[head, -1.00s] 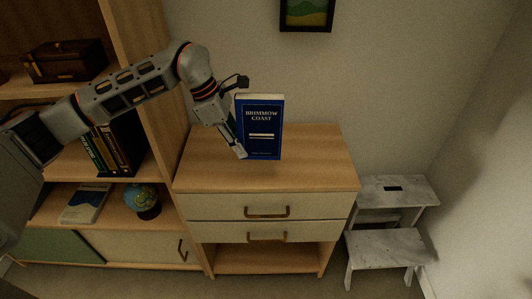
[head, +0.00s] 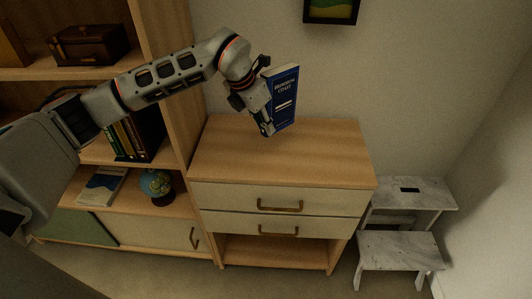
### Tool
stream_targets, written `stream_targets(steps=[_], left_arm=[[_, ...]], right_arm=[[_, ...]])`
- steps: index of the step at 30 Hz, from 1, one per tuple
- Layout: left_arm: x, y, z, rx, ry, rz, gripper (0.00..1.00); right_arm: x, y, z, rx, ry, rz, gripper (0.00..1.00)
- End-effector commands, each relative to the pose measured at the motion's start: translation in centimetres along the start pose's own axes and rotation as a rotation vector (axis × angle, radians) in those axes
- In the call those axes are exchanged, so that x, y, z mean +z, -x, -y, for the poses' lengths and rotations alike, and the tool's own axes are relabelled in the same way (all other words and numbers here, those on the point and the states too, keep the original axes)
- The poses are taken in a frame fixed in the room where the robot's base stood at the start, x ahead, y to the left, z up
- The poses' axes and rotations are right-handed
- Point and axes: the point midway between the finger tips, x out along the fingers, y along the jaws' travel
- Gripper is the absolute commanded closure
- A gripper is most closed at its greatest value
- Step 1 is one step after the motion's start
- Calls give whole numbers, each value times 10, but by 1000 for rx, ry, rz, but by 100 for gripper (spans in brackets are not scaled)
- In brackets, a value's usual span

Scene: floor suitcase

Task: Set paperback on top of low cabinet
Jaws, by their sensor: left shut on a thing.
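The paperback (head: 285,98) is a blue book with white lettering, held upright and turned partly edge-on to me. My left gripper (head: 266,122) is shut on its left side. The low cabinet (head: 325,151) has a bare wooden top, two pale drawers with brass handles and an open shelf below. The book shows over the rear part of the cabinet top; whether its lower edge touches the top I cannot tell. My right gripper is out of view.
A wooden bookcase on the left holds a brown chest (head: 88,45), upright books (head: 135,137), a flat book (head: 101,186) and a globe (head: 156,183). A marble-look step stool (head: 399,248) stands right of the cabinet. A picture frame (head: 331,10) hangs above.

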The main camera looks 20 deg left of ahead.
Motion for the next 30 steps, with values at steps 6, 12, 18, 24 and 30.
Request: stream_targets(steps=[6,12,18,24,30], left_arm=[[-19,-46,1,-2,0,0,100],[-26,-66,0,-1,-1,4,100],[-33,-79,1,-1,-1,0,100],[-43,-105,1,-2,-1,1,100],[-44,-108,0,0,-2,3,100]], right_arm=[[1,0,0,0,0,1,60],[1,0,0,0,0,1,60],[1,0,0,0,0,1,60],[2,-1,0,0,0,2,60],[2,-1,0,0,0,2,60]])
